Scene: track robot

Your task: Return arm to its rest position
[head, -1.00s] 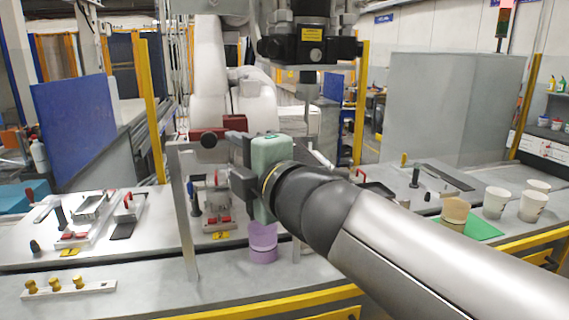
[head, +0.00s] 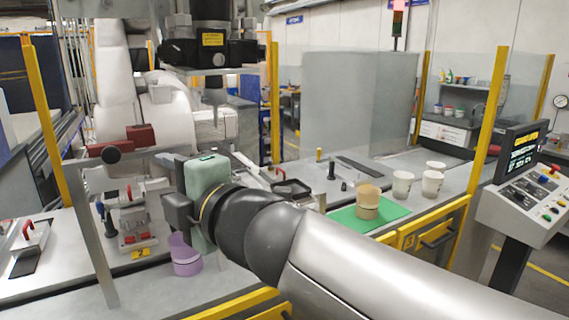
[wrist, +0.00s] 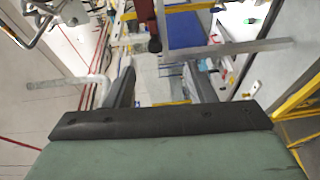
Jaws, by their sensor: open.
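My arm reaches in from the lower right in the head view, and its pale green wrist housing stands above the bench. My gripper (head: 178,208) is at the left of this housing, partly hidden by it. In the wrist view, my gripper (wrist: 162,78) shows two dark fingers spread apart with nothing between them. A purple cup (head: 187,263) is on the bench just below the wrist in the head view, its upper part partly covered by the wrist.
A tan cup (head: 367,203) stands on a green mat (head: 345,217), with white paper cups (head: 402,184) to its right. A metal post (head: 95,240) rises left of my gripper. A control console (head: 520,185) stands at right. A dark machine head (head: 212,50) hangs above.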

